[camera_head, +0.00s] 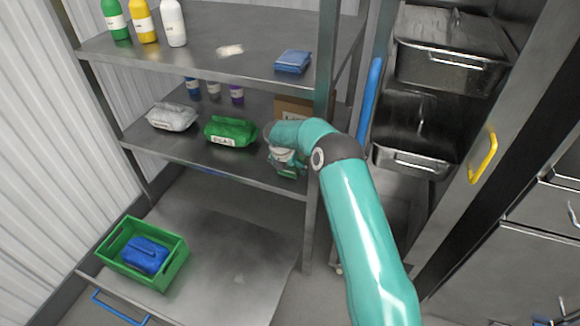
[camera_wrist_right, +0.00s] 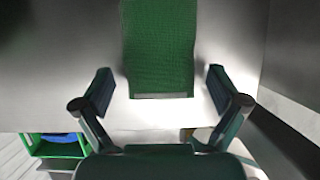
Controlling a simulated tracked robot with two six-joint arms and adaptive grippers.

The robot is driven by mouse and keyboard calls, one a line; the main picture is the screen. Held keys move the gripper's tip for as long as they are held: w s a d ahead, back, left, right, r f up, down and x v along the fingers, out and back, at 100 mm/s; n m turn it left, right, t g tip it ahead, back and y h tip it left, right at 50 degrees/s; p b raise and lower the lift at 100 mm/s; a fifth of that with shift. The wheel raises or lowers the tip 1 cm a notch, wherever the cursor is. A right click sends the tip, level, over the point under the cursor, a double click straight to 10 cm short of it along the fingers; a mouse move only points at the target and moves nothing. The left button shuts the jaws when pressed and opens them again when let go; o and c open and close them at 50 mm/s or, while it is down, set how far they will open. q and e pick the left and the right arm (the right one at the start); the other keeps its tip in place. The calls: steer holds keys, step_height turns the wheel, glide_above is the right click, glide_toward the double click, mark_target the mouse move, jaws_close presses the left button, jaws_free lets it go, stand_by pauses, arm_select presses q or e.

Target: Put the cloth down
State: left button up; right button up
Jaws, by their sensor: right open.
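A green textured cloth (camera_wrist_right: 158,50) lies flat on a grey surface in the right wrist view, with a pale strip along its near edge. My right gripper (camera_wrist_right: 160,90) is open, one finger on each side of the cloth with visible gaps, and grips nothing. In the head view my right gripper (camera_head: 288,168) is at the front edge of the middle shelf, right of the green bag; a bit of green shows by it, and I cannot tell whether it is cloth or finger. A folded blue cloth (camera_head: 293,61) lies on the top shelf. My left gripper is out of view.
The middle shelf (camera_head: 160,146) holds a white bag (camera_head: 172,117), a green bag (camera_head: 231,132), small bottles and a cardboard box (camera_head: 292,108). A green crate (camera_head: 177,262) with a blue bundle (camera_head: 145,256) stands on the bottom shelf. A shelf post (camera_head: 324,60) is close to my right arm.

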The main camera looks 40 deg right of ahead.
steer(key=p+v, duration=0.2)
steer(key=v, duration=1.5)
steer(key=s+a+f+m+y, duration=0.3)
steer(key=s+a+f+m, duration=0.2)
steer(key=a+f, duration=0.55)
steer(key=s+a+f+m+y, duration=0.3)
steer(key=s+a+f+m, duration=0.15)
steer(key=a+f, duration=0.65)
steer(key=s+a+f+m+y, duration=0.1)
steer(key=s+a+f+m, duration=0.1)
steer(key=s+a+m, duration=0.3)
steer(key=s+a+f+m+g+y, duration=0.1)
steer(key=s+a+m, duration=0.4)
steer(key=s+m, duration=0.5)
steer(key=s+f, duration=0.1)
steer(key=s, duration=0.3)
steer(key=shift+a+m, duration=0.35)
steer(key=shift+w, duration=0.1)
